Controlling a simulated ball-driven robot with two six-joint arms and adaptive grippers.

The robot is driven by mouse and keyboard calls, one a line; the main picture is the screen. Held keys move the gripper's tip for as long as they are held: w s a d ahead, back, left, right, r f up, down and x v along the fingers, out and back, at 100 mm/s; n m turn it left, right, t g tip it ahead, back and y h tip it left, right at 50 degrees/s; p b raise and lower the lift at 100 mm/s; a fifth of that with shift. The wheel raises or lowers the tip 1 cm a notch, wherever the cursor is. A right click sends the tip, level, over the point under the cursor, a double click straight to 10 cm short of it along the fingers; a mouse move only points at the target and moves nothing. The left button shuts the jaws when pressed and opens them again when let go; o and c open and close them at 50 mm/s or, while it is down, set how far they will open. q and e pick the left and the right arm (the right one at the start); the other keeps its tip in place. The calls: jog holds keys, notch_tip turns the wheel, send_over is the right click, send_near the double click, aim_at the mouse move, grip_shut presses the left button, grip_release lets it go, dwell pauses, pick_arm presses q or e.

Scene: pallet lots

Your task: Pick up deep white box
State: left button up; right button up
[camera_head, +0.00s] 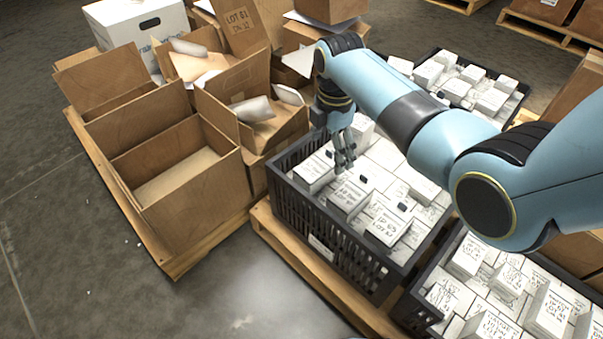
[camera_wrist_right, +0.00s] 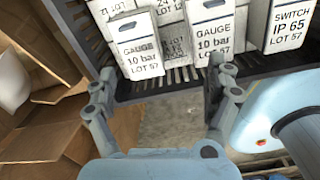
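Several white boxes with printed labels fill a black crate (camera_head: 322,238). One white box (camera_head: 314,172) stands in its left corner; another (camera_head: 350,194) is near its front wall. In the right wrist view, two white boxes labelled GAUGE 10 bar LOT 57, one on the left (camera_wrist_right: 137,46) and one in the middle (camera_wrist_right: 210,28), stick up above the others. I cannot tell which box is the deep one. My right gripper (camera_head: 345,160) is over the crate's left part; in the wrist view its fingers (camera_wrist_right: 166,80) are spread with nothing between them. My left gripper is out of view.
Open cardboard boxes (camera_head: 178,168) stand on a pallet to the left, close to the crate. A larger white carton (camera_head: 120,33) is behind them. A second crate (camera_head: 412,309) of white boxes is at the lower right. Bare floor (camera_head: 60,250) lies at the left.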

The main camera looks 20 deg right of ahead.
aim_at(316, 165)
jog(key=w, duration=0.1)
jog(key=w+n, duration=0.1)
jog(key=w+a+r+n, duration=0.1)
jog(key=shift+w, duration=0.1)
jog(key=shift+w+f+b, duration=0.15)
jog(key=shift+f+b, duration=0.15)
jog(key=shift+b, duration=0.15)
notch_tip(316, 165, down, 4)
jog(key=shift+d+f+b, duration=0.1)
jog(key=shift+b, duration=1.1)
jog(key=shift+f, duration=0.35)
notch_tip(316, 165, down, 2)
jog(key=shift+f+b, duration=0.1)
jog(key=shift+b, duration=1.05)
notch_tip(316, 165, down, 2)
jog(key=shift+b, duration=0.7)
jog(key=shift+f+b, duration=0.3)
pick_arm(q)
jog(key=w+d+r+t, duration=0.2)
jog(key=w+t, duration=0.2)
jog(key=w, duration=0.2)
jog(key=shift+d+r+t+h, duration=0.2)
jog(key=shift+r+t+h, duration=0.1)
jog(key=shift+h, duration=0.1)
